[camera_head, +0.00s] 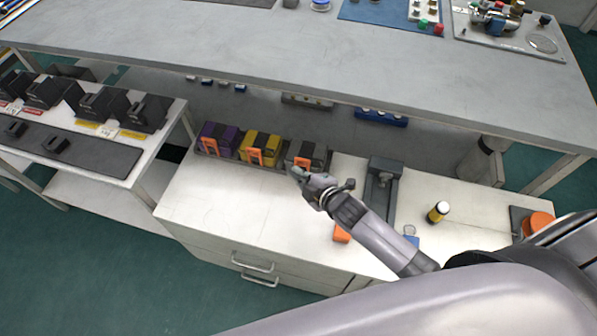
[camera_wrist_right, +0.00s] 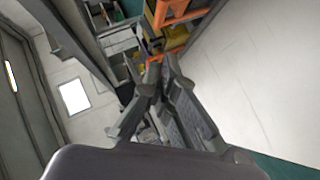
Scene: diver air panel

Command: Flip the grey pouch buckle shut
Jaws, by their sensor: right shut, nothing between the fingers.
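The grey pouch (camera_head: 319,152) stands at the right end of a row in a low tray (camera_head: 283,168) on the white cabinet top. Its orange buckle (camera_head: 303,162) is on the front side; my right gripper partly covers this area, and I cannot tell whether the buckle is open or shut. My right gripper (camera_head: 296,173) is shut and empty, its tips just in front of the grey pouch; contact cannot be told. In the right wrist view its fingers (camera_wrist_right: 160,72) come together below orange parts (camera_wrist_right: 168,12). My left gripper is not in view.
A purple pouch (camera_head: 219,140) and a yellow pouch (camera_head: 261,147) with orange buckles stand left of the grey one. A worktop (camera_head: 300,62) overhangs behind. The cabinet top's left front is clear.

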